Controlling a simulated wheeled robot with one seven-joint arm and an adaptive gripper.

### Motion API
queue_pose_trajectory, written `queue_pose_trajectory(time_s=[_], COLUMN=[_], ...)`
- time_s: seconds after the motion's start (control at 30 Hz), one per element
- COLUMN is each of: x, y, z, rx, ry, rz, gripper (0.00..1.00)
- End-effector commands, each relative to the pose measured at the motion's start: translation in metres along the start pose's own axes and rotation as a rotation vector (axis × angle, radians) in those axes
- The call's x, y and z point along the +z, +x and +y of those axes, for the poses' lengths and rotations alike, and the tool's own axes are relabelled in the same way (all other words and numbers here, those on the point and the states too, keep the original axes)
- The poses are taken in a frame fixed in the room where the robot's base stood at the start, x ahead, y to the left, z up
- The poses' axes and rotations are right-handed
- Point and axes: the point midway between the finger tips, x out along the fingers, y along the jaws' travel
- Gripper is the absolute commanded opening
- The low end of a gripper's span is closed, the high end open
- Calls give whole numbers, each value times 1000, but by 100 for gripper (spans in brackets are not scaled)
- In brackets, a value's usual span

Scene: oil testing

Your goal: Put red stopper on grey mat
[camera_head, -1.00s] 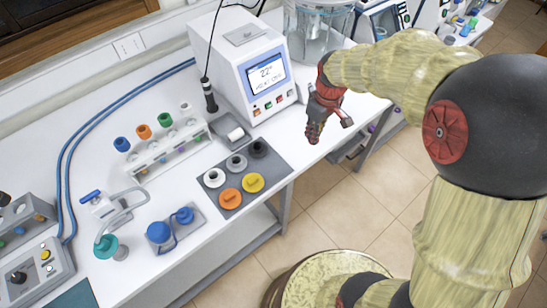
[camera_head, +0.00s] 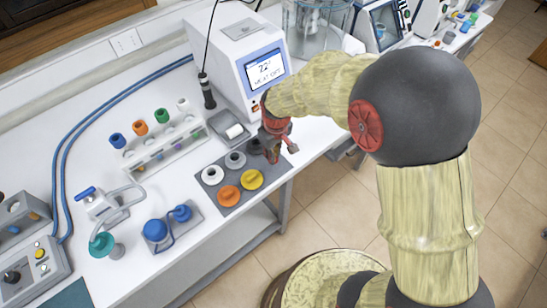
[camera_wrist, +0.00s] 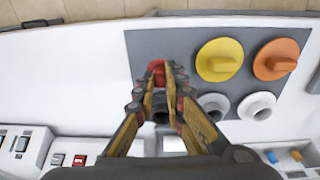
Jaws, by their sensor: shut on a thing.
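My gripper (camera_head: 273,158) is over the right end of the grey mat (camera_head: 236,208), beside the black stopper. In the wrist view its fingers (camera_wrist: 157,76) are shut on the red stopper (camera_wrist: 157,67), which shows at the fingertips over a bare part of the mat (camera_wrist: 140,47). I cannot tell whether the stopper touches the mat. In the head view the red stopper cannot be told apart from my reddish gripper.
The mat also holds a yellow stopper (camera_head: 252,179), an orange stopper (camera_head: 229,195), a white stopper (camera_head: 212,175), a grey one (camera_head: 235,160) and a black one (camera_head: 256,147). A white display machine (camera_head: 240,62) stands behind. A vial rack (camera_head: 165,148) is at left.

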Motion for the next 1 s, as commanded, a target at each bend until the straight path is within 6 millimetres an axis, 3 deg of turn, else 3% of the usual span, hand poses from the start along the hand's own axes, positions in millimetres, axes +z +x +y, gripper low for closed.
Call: queue_pose_trajectory(time_s=[0.13,0.53,0.57,0.6,0.87,1.0], x=[4,4,4,4,4,4], y=[22,27,26,26,25,25], z=[0,0,0,0,0,0], rx=[-1,0,0,0,0,0], ry=[1,2,2,2,2,2], rz=[-3,-2,-1,-1,-1,-1], gripper=[0,0,13,15,30,30])
